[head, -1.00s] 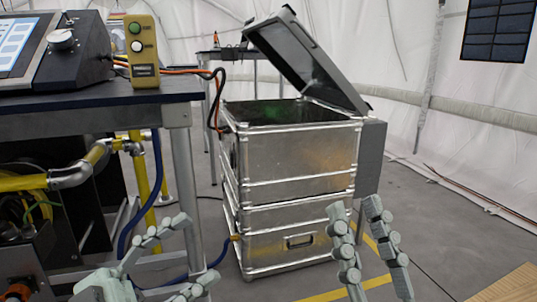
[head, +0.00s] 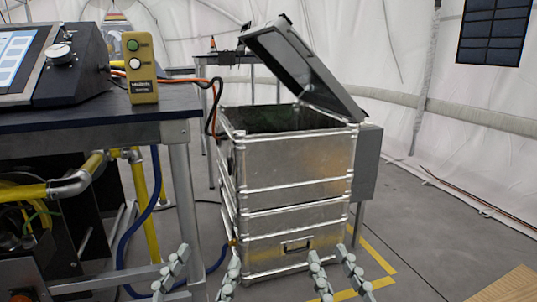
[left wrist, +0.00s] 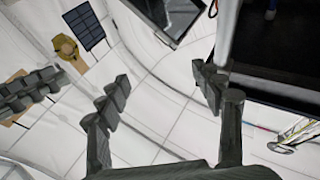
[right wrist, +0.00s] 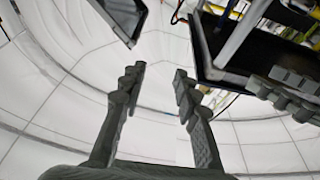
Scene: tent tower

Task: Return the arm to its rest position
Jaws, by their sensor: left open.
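My left gripper (head: 203,262) is at the bottom of the head view, left of the middle, with its fingers pointing up and apart. The left wrist view also shows this gripper (left wrist: 163,85) open, with nothing between its fingers. My right gripper (head: 335,262) is beside it at the bottom right of the middle, fingers apart. The right wrist view shows this gripper (right wrist: 157,78) open and empty. Both grippers appear in front of the lower part of the metal box stack in the head view.
A stack of metal boxes (head: 290,170) stands ahead with its lid (head: 300,65) tilted open. A dark table (head: 90,128) at the left carries a console (head: 75,70) and a yellow button box (head: 140,65). Grey floor (head: 425,225) is free at the right.

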